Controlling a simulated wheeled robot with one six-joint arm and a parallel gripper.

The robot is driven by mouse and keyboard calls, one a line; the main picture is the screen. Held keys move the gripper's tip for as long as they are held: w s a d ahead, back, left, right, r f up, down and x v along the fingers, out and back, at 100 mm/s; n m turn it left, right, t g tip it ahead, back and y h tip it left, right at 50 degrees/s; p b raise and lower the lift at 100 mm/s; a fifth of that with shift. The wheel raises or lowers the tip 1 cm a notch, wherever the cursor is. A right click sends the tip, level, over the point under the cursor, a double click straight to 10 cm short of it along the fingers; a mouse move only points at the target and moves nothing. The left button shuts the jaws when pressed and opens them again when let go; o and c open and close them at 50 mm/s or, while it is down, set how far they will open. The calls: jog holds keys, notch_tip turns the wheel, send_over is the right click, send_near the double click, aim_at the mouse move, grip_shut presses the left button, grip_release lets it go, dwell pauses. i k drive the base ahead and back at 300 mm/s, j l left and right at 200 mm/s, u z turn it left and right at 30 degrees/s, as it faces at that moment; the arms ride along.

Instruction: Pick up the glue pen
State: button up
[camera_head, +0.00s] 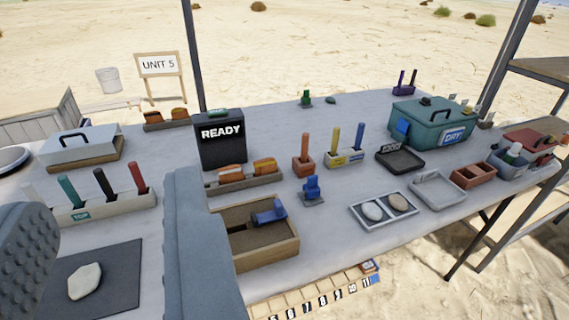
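Several upright pen-like sticks show, and I cannot tell which one is the glue pen. A pale holder (110,211) at the left holds a white stick (32,194), a green stick (70,190), a black stick (104,184) and a red stick (137,176). Another red stick (305,146) stands in a small reddish block, beside a holder with a yellow stick (335,141) and a blue stick (359,136). My gripper (108,225) is open, its two grey-blue fingers wide apart at the lower left. Nothing is between their pads; the left pad is studded.
A pale stone (85,281) lies on a dark mat (118,270) beyond the fingers. A black READY box (222,150), a wooden tray (265,258) with a blue item, and a green case (430,122) stand on the grey table (330,237). Its right side is crowded with trays.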

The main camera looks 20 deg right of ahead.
aim_at(305, 141)
jog(key=i+l, duration=0.15)
jog(key=l, duration=0.2)
jog(key=i+l, duration=0.15)
jog(key=l, duration=0.2)
jog(key=i+l, duration=0.15)
jog(key=l, duration=0.2)
jog(key=i+l, duration=0.1)
jog(key=l, duration=0.25)
